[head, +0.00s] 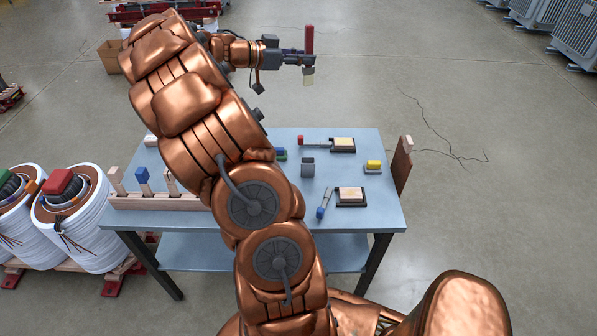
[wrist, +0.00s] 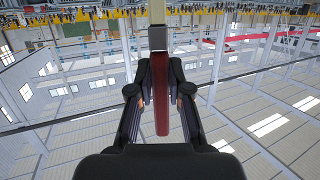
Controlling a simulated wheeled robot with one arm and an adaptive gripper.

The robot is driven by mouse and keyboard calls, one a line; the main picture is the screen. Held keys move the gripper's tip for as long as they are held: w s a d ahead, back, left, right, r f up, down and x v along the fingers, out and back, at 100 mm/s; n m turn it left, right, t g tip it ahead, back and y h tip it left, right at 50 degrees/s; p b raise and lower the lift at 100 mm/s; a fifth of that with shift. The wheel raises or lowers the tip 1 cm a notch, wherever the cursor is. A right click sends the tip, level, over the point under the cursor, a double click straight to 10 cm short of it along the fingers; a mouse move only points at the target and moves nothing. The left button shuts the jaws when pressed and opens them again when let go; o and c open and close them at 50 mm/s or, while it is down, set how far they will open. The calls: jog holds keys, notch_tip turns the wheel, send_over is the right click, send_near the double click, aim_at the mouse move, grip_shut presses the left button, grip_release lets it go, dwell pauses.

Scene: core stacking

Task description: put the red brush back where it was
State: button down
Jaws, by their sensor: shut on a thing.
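The red brush (head: 309,39) is held upright in the air, above and beyond the table in the head view, with its red part up and a pale end below. My gripper (head: 304,58) is shut on it. In the wrist view the red part (wrist: 161,95) lies between the fingers of my gripper (wrist: 160,72), with a pale end at the top edge. A wooden rack (head: 155,202) on the table's left holds upright pieces, one with a blue top (head: 142,176). My arm hides part of the rack's right end.
The blue table (head: 270,222) carries two pale-topped dark pads (head: 351,196) (head: 343,145), a blue-ended tool (head: 323,204), a red-ended tool (head: 314,142), a grey block (head: 308,167) and a yellow-topped block (head: 373,166). A brown board (head: 403,166) stands at the right edge. White coils (head: 76,220) stand left.

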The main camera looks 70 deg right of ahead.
jog(key=shift+s+f, duration=0.45)
jog(key=shift+f, duration=0.05)
jog(key=shift+f+b, duration=0.25)
jog(key=shift+b, duration=0.3)
jog(key=shift+w+f+b, duration=0.1)
jog(key=shift+f+b, duration=0.35)
jog(key=shift+f, duration=0.05)
notch_tip(320, 180, down, 29)
jog(key=b, duration=1.8)
jog(key=shift+f+b, duration=0.55)
jog(key=shift+b, duration=0.8)
jog(key=c, duration=1.1)
grip_release()
jog(key=shift+r+p, duration=0.2)
jog(key=shift+p, duration=0.1)
